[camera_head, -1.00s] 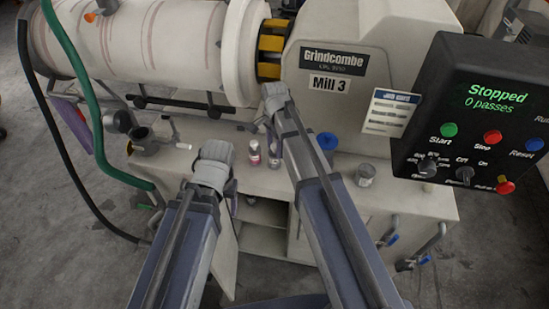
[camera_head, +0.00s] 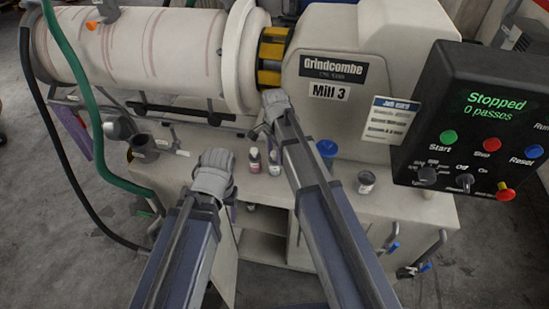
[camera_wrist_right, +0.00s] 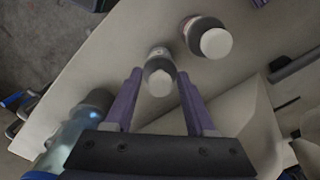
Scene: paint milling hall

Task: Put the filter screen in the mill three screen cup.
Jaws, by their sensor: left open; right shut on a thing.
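Mill 3 (camera_head: 375,40) stands with its grey-white barrel reaching left over a bench. A dark grey cup-like fitting (camera_head: 143,146) sits at the bench's left end; I cannot tell whether it is the screen cup. I cannot make out a filter screen. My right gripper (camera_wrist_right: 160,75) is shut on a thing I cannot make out. In the right wrist view its purple fingers stand apart, and a white-capped bottle (camera_wrist_right: 160,60) shows between their tips. My left gripper (camera_head: 230,205) is open, low in front of the bench; its fingers are mostly hidden behind its wrist.
Two small bottles (camera_head: 254,160) stand side by side on the bench (camera_head: 420,205) below my right gripper. The control panel (camera_head: 480,120) reads stopped. Green and black hoses hang at left.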

